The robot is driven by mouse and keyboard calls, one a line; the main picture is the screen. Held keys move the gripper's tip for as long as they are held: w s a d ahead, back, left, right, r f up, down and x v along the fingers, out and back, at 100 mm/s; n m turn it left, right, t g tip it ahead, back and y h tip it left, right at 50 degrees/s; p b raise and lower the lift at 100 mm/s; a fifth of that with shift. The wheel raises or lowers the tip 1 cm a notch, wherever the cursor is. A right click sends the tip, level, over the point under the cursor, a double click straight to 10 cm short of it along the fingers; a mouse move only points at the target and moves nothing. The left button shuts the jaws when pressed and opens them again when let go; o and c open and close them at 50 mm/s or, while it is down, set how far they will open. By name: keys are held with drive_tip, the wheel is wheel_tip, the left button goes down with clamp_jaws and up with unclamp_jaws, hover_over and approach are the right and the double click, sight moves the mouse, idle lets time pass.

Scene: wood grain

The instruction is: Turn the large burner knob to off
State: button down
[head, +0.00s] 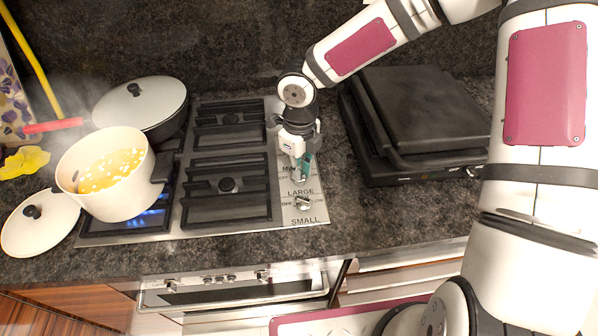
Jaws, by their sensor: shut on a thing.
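My gripper (302,168) points down at the strip of knobs on the right side of the stove. Its fingers are shut around the large burner knob (298,179), which sits just above the printed word LARGE. The fingers hide most of this knob, so its angle cannot be told. A second silver knob (303,203) stands nearer the front, above the word SMALL, apart from my gripper. A blue flame (150,218) shows under the pot at the front left burner.
A cream pot (128,200) with yellow food steams over the flame. A lidded pan (150,100) stands behind it. A loose lid (55,232) and a yellow cloth (22,162) lie at left. A black grill (410,150) stands close right of the knobs. The right burner grates (230,205) are empty.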

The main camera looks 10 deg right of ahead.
drive_tip(key=shift+n, duration=0.8)
drive_tip(key=shift+n, duration=0.3)
drive_tip(key=c, duration=1.6)
unclamp_jaws()
drive_tip(key=shift+c, duration=0.2)
wheel_tip(320, 180, up, 2)
drive_tip(key=shift+r+p, duration=0.15)
drive_tip(key=shift+p, duration=0.35)
drive_tip(key=shift+r+p, duration=0.35)
drive_tip(key=shift+r, duration=2)
